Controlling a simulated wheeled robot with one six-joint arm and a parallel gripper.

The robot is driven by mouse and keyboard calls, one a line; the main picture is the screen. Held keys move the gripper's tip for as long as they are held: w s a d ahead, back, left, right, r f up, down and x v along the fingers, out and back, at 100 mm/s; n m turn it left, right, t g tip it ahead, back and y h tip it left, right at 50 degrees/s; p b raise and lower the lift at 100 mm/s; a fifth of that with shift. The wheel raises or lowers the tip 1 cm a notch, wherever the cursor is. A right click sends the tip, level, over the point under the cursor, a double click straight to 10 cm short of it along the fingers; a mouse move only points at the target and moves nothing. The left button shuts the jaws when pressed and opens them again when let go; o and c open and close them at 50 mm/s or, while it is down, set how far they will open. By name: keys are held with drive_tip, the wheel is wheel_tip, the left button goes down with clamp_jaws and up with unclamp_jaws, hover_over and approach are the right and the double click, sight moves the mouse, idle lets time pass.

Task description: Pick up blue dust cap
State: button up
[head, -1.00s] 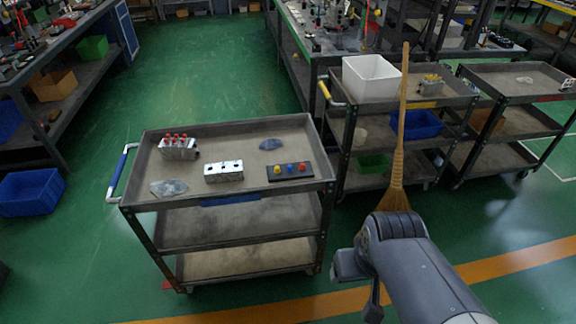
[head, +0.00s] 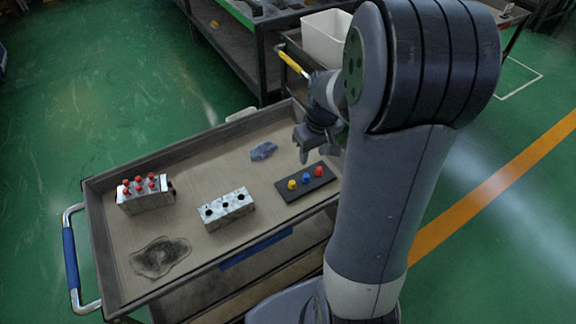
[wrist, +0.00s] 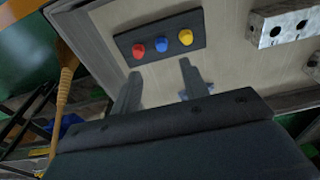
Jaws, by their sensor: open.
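The blue dust cap (head: 305,178) sits on a dark flat strip (head: 322,184), between a yellow cap (head: 292,185) and a red cap (head: 319,171). In the wrist view the blue cap (wrist: 161,44) is in the middle of the same strip, beyond the fingertips. My gripper (head: 318,157) is over the cart's top tray, behind the strip in the head view. Its two fingers (wrist: 160,68) are apart with nothing between them. The gripper does not touch the caps.
A metal valve block with dark holes (head: 227,209) stands left of the strip. Another block with several red caps (head: 146,193) stands farther left. A blue-grey rag (head: 263,151) and a dark stain-like patch (head: 160,257) lie on the tray (head: 210,165). A white bin (head: 325,38) is behind.

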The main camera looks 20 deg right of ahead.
sight(306, 175)
drive_tip(key=f, duration=0.3)
drive_tip(key=w+f, duration=0.1)
drive_tip(key=f, duration=0.3)
drive_tip(key=w+f, duration=0.1)
drive_tip(key=f, duration=0.2)
drive_tip(key=shift+a+f, duration=0.25)
drive_tip(key=shift+f, duration=0.1)
drive_tip(key=shift+s, duration=0.1)
clamp_jaws()
